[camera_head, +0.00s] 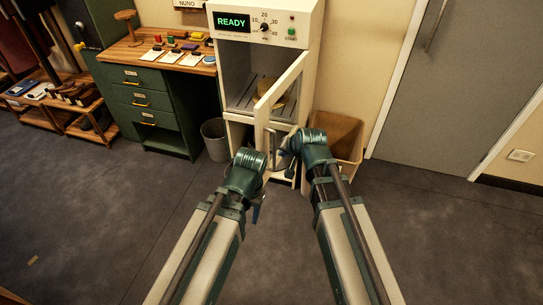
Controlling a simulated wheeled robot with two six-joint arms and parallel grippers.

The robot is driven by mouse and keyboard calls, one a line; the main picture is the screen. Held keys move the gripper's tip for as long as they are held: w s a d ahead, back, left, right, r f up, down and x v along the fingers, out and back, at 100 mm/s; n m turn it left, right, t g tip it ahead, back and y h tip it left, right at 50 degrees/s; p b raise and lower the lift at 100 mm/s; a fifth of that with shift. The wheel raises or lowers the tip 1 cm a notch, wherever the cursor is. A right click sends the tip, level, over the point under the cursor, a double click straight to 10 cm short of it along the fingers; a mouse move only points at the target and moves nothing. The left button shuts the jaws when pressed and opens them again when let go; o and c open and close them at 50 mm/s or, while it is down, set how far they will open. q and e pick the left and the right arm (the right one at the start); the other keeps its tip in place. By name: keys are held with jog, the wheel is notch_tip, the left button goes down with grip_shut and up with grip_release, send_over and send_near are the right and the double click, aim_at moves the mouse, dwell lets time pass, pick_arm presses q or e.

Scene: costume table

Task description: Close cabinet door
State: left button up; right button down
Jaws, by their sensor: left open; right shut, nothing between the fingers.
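The white cabinet (228,58) stands upright at the top centre, with a lit READY panel above its chamber. Its framed door (291,75) is ajar, hinged on the right and swung out toward me, so the chamber shows on the left. My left gripper (258,203) is open and low in front of the cabinet, left of the door's lower end; its fingers are small and partly hidden by the wrist. My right gripper (284,150) is shut and empty, close to the door's lower end. I cannot tell whether it touches the door.
A yellowish item (272,95) lies on the chamber's rack. A tan bin (344,135) stands right of the cabinet, close to my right wrist. A grey bin (214,140) and a green drawer desk (150,95) stand to the left. The floor (440,235) at front right is clear.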

jog(key=b, duration=0.8)
send_near(266, 154)
notch_tip(266, 154, down, 3)
jog(key=s+d, duration=0.1)
jog(key=shift+w+a+r+p, duration=0.15)
jog(key=shift+w+a+p, duration=0.05)
jog(key=shift+a, duration=0.35)
jog(key=shift+w+a+r+p, duration=0.15)
jog(key=shift+w+a, duration=0.05)
jog(key=shift+a, duration=0.3)
jog(key=shift+w+a+r+p, duration=0.15)
jog(key=shift+w+a+p, duration=0.05)
jog(key=shift+a, duration=0.35)
